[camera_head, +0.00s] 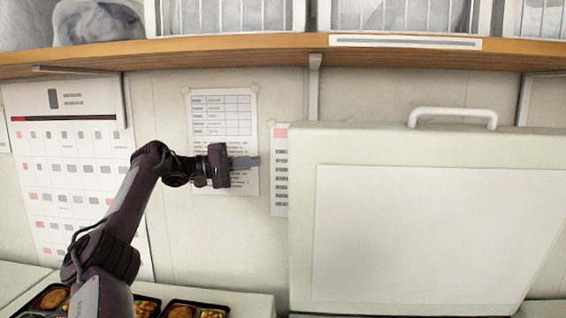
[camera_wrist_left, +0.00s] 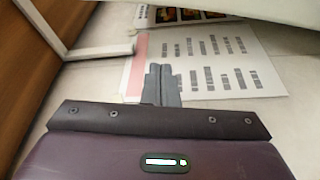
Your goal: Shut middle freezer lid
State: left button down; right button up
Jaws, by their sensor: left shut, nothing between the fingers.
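The freezer lid (camera_head: 310,225) stands raised on the right in the head view, its inner panel facing me. A white handle (camera_head: 452,112) sits on its top edge. My left gripper (camera_head: 256,161) is shut and empty, held level in the air to the left of the lid, with a gap between its fingertips and the lid's left edge. In the left wrist view the shut fingers (camera_wrist_left: 161,78) point toward a printed sheet on the wall. A pale edge at the top right there may be the lid. My right gripper is not in view.
A wooden shelf (camera_head: 240,46) with wire baskets runs above the lid and my left arm. Paper sheets (camera_head: 222,115) hang on the back wall. Food trays (camera_head: 195,309) lie at the lower left, below my left arm.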

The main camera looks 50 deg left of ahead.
pick_arm(q)
jog(key=w+d+p, duration=0.6)
jog(key=d, duration=0.1)
dwell(1.0)
jog(key=shift+d, duration=0.1)
